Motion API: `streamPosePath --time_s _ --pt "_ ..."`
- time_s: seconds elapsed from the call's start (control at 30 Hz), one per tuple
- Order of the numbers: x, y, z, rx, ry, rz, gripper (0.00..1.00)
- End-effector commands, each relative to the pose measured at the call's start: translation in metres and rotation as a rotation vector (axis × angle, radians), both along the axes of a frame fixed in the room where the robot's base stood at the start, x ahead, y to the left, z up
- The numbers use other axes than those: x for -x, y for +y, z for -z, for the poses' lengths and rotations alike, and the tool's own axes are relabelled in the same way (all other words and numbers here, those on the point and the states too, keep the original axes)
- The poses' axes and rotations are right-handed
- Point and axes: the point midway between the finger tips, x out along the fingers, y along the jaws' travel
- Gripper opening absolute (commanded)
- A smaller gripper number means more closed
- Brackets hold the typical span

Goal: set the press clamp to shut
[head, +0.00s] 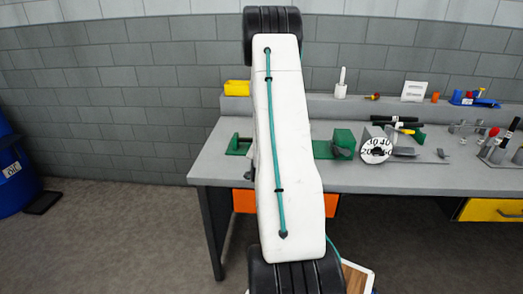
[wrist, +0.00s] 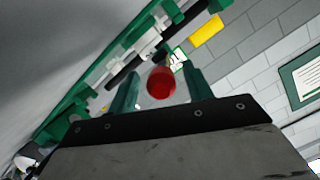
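In the wrist view, a round red knob (wrist: 161,82) shows between the two green fingers of my gripper (wrist: 160,71). The fingers are apart, with a gap visible on each side of the knob. How deep the knob sits between them is unclear. I take the knob to be the press clamp's handle end; the rest of the handle is hidden behind it. A green fixture (wrist: 75,98) with pale and black bars runs along the left. In the head view, a green base (head: 238,147) shows on the bench, its middle hidden by my arm, which also hides my gripper.
The grey bench (head: 440,180) also carries a numbered dial (head: 376,151), a green block (head: 343,140) and several tools at right. A yellow bin (head: 237,88) sits on the back ledge, near the grey wall. A blue barrel (head: 12,170) stands far left.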

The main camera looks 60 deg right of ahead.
Motion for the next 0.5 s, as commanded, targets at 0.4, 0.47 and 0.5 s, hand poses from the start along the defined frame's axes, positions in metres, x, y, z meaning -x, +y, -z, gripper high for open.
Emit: streamPosePath --time_s 0.4,0.47,0.5 --pt "0.021 0.037 -0.008 -0.001 0.000 -0.002 0.50" --pt "0.026 0.046 -0.010 -0.001 0.000 -0.002 0.50" --pt "0.029 0.050 -0.012 0.000 0.000 -0.001 0.50"
